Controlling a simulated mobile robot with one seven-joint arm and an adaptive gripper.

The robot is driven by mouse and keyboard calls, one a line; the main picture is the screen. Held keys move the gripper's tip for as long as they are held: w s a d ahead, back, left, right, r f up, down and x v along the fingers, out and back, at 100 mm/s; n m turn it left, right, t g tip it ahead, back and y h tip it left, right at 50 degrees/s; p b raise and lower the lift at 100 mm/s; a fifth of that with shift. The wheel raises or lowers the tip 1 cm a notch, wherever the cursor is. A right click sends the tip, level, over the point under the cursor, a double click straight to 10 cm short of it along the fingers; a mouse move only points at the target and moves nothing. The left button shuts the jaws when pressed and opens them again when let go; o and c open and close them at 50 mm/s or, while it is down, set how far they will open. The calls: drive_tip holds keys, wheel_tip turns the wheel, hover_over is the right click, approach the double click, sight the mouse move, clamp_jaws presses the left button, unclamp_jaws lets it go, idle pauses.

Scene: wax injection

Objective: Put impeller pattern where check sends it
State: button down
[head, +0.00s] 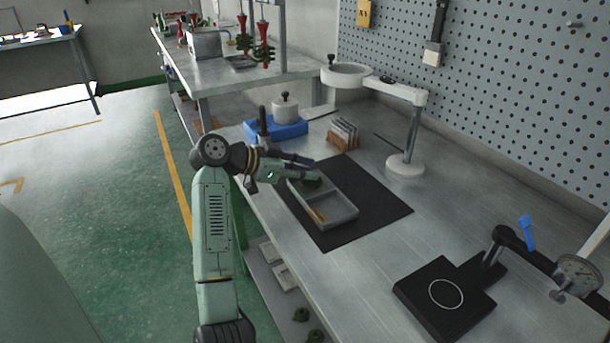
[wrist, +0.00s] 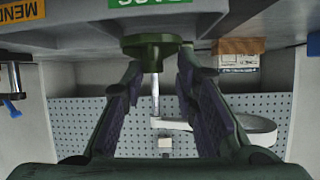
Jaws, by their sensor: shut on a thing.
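The green impeller pattern (wrist: 152,45) is between my fingertips in the wrist view, which is upside down. My gripper (wrist: 158,65) is shut on it at the grey tray. In the head view my gripper (head: 312,170) reaches over the far compartment of the two-part tray (head: 342,216). The dark green pattern (head: 312,184) shows just below the fingers there; whether it touches the tray floor I cannot tell. The wrist view shows a yellow label (wrist: 22,10) reading MEND and a partly cut-off green label (wrist: 140,2) nearer the pattern. An orange patch (head: 318,214) marks the near compartment.
The tray lies on a black mat (head: 375,212). A dial gauge (head: 577,275) stands by a black plate (head: 445,297) at right. Green pieces (head: 301,314) lie below the bench.

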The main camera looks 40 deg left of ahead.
drive_tip(key=shift+f, duration=1.15)
drive_tip(key=shift+f+p, duration=0.1)
drive_tip(key=shift+p, duration=0.2)
drive_tip(key=c, duration=1.6)
unclamp_jaws()
drive_tip(key=shift+o, duration=0.2)
